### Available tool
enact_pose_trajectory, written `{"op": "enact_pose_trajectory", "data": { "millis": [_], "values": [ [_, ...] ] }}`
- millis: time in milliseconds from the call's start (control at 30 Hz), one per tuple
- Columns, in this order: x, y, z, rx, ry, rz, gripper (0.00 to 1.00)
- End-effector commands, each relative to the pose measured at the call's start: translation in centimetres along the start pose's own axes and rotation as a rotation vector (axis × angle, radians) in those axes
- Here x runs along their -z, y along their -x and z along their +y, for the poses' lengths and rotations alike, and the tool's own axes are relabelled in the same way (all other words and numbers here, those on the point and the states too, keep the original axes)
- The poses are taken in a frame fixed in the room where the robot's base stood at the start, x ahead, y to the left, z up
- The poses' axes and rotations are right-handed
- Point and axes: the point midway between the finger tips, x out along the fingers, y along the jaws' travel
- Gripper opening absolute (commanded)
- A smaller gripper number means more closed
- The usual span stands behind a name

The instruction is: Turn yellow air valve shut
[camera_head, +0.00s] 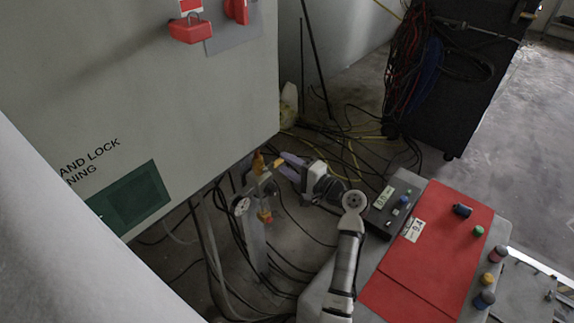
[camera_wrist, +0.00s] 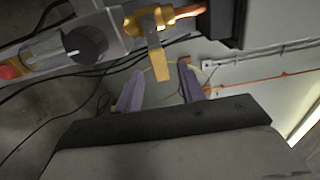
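The yellow air valve handle (camera_wrist: 158,62) shows in the wrist view as a flat yellow lever pointing down between my fingertips. It also shows in the head view (camera_head: 279,163), small, on the left side of my fingers. My gripper (camera_wrist: 158,84) has two purple fingers spread apart, with gaps visible on both sides of the lever. In the head view my gripper (camera_head: 290,166) reaches left toward the valve assembly. The metal valve body (camera_wrist: 95,38) carries a dark round gauge (camera_wrist: 85,45), whose face shows pale in the head view (camera_head: 241,206).
A white cabinet (camera_head: 130,80) with red lock boxes (camera_head: 190,28) stands left of the valve. A red-topped control console (camera_head: 430,250) is at the right. Black cables (camera_head: 285,265) lie on the floor around the valve stand. A black cart (camera_head: 455,75) stands behind.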

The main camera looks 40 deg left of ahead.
Motion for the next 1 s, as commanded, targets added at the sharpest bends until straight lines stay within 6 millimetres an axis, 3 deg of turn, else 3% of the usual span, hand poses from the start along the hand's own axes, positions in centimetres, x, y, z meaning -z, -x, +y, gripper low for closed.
{"op": "enact_pose_trajectory", "data": {
  "millis": [500,700,1000],
  "values": [
    [0.0,10.8,0.3,0.000,0.000,0.005,0.39],
    [0.0,12.7,0.1,0.000,0.000,0.002,0.39],
    [0.0,13.0,0.1,0.000,-0.001,0.001,0.39]
  ]
}}
